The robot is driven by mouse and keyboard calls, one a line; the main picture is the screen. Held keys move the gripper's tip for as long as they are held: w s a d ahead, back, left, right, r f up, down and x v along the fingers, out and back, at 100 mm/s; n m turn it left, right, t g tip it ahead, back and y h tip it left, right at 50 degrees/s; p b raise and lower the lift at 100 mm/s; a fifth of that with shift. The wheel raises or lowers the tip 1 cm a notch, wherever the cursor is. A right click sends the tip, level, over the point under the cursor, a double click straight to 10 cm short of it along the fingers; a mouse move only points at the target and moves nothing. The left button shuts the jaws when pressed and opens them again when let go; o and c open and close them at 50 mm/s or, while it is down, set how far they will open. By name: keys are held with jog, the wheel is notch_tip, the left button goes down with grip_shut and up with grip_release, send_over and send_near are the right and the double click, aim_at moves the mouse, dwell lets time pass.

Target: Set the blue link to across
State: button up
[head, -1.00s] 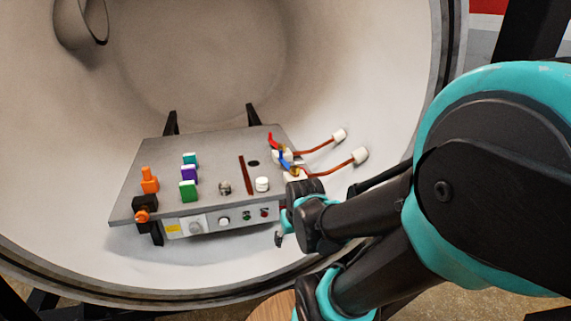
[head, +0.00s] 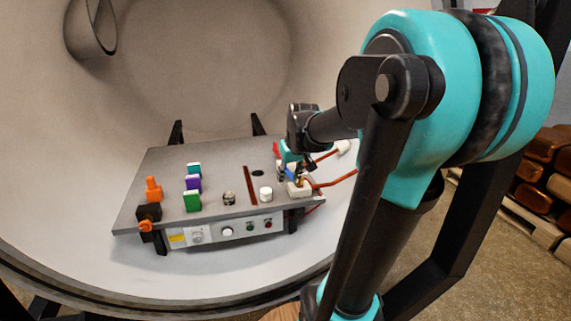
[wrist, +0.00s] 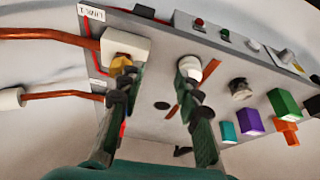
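The blue link (head: 290,178) is a small blue handle at a white terminal block (head: 300,188) on the right end of the grey box. My gripper (head: 291,168) is over that end, pointing down, close to the blue link; I cannot tell whether it touches. In the wrist view my gripper (wrist: 154,88) is open, with nothing visible between its two dark fingers. The red link (head: 276,148) sits farther back, partly covered by my gripper.
The grey box (head: 225,165) stands inside the round furnace chamber. Its top carries a white knob (head: 266,193), green (head: 192,201) and purple (head: 193,183) blocks and an orange fitting (head: 153,190). Copper rods (wrist: 50,33) run out from the terminals.

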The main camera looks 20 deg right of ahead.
jog(key=w+d+r+n, duration=0.1)
jog(key=w+d+r, duration=0.3)
jog(key=w+r, duration=0.75)
jog(key=x, duration=1.6)
jog(key=shift+s+a+f, duration=0.2)
jog(key=shift+a+f, duration=0.05)
jog(key=shift+c, duration=0.4)
grip_shut()
